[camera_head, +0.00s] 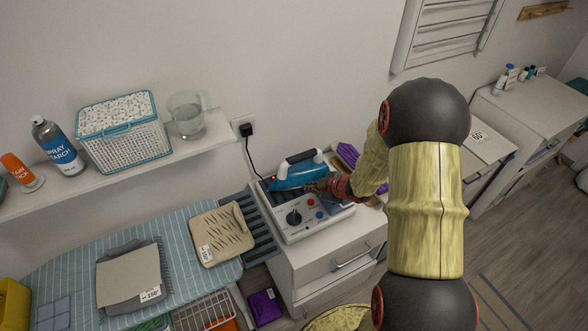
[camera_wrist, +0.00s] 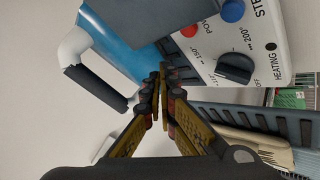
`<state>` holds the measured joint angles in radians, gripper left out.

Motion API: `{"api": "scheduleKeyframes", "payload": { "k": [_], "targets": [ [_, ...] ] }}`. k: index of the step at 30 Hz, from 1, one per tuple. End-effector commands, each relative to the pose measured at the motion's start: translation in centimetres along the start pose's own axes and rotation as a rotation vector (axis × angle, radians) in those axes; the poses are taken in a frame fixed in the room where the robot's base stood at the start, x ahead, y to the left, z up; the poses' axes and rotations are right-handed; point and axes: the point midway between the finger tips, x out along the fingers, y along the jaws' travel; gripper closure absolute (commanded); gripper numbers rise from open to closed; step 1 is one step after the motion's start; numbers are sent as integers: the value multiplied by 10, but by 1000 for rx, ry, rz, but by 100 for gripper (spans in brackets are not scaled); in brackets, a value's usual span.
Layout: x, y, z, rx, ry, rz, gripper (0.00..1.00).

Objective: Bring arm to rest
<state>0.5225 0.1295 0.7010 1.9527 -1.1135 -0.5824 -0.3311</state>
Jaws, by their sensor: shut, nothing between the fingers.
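My arm reaches across the right half of the head view, and my gripper (camera_head: 312,186) is beside the blue iron (camera_head: 290,179). The iron rests on the white steam station (camera_head: 318,219), which has a dark dial and red and blue buttons. In the wrist view my gripper (camera_wrist: 163,82) has its fingertips together with nothing between them. The blue iron (camera_wrist: 125,35) with its dark handle is just beyond the fingers at upper left. The station's control panel (camera_wrist: 232,45) is at upper right. I cannot tell whether the fingertips touch either one.
A striped ironing board (camera_head: 80,262) holds a folded grey cloth (camera_head: 134,275) and a beige one (camera_head: 222,232). A wall shelf (camera_head: 100,180) carries a basket (camera_head: 125,135), a spray can (camera_head: 58,146) and a glass jug (camera_head: 187,115). A black cord (camera_head: 252,155) runs from the wall socket.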

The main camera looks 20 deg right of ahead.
Motion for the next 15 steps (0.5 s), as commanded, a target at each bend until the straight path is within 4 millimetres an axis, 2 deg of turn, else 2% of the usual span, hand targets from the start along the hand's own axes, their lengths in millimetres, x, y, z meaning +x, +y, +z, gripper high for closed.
{"api": "scheduleKeyframes", "payload": {
  "k": [5, 8, 11, 14, 15],
  "targets": [
    [-1, 1, -1, 0, -2, 2, 100],
    [-8, 12, -5, 7, -30, 24, 100],
    [-27, 37, -17, 38, -95, 75, 100],
    [-61, 63, -36, 105, -181, 146, 100],
    [-78, 70, -45, 143, -215, 174, 100]
  ]
}}
